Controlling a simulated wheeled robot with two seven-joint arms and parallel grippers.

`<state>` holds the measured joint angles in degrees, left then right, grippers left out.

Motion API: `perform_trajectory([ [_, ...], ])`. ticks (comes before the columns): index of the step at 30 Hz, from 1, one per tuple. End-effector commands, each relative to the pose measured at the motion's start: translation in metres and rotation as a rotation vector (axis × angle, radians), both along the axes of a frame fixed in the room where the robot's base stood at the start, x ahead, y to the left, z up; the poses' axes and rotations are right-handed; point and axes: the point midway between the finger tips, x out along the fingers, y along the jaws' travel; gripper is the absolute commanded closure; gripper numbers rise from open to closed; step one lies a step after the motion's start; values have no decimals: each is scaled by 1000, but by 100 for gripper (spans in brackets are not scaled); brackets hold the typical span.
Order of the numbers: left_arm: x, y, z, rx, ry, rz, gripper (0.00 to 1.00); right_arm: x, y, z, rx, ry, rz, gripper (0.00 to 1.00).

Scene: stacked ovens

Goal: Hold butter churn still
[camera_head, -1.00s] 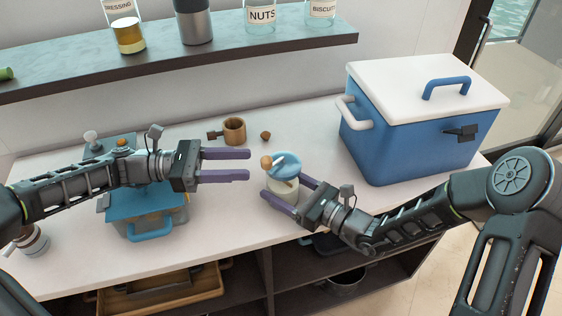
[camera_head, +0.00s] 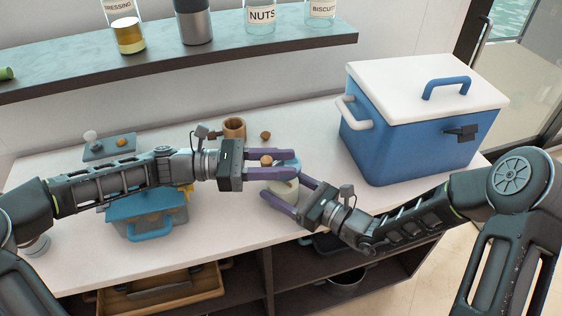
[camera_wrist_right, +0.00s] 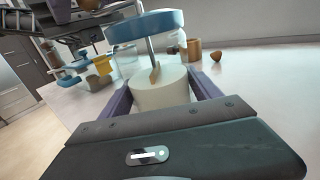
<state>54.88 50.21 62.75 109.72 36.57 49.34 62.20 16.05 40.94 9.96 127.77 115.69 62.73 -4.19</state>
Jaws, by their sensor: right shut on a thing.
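The butter churn has a cream body (camera_head: 285,188) and a blue top, and stands upright on the white counter. The right wrist view shows the cream body (camera_wrist_right: 158,92) with the blue top (camera_wrist_right: 145,26) on a metal stem above it. My right gripper (camera_head: 284,184) is shut on the body, one finger on each side. My left gripper (camera_head: 294,163) is open at the height of the blue top, with its fingers in front of much of it. A wooden knob (camera_head: 266,160) shows between the left fingers; whether they touch it I cannot tell.
A blue and white cooler (camera_head: 420,120) stands to the right on the counter. A wooden mug (camera_head: 234,128) and a small brown piece (camera_head: 265,135) lie behind the churn. A blue-lidded container (camera_head: 147,208) sits under my left arm. A shelf (camera_head: 180,55) with jars runs along the wall.

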Motion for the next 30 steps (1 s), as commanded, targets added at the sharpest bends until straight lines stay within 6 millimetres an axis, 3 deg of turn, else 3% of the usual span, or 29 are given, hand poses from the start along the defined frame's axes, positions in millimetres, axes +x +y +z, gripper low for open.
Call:
perform_trajectory([
  [12,0,0,0,0,0,0,100,0,0,0,-1,-1,1,95],
  [23,1,1,0,0,0,-8,100,0,0,0,0,0,1,95],
  [30,4,4,0,0,-4,-150,100,0,0,0,1,-1,1,95],
])
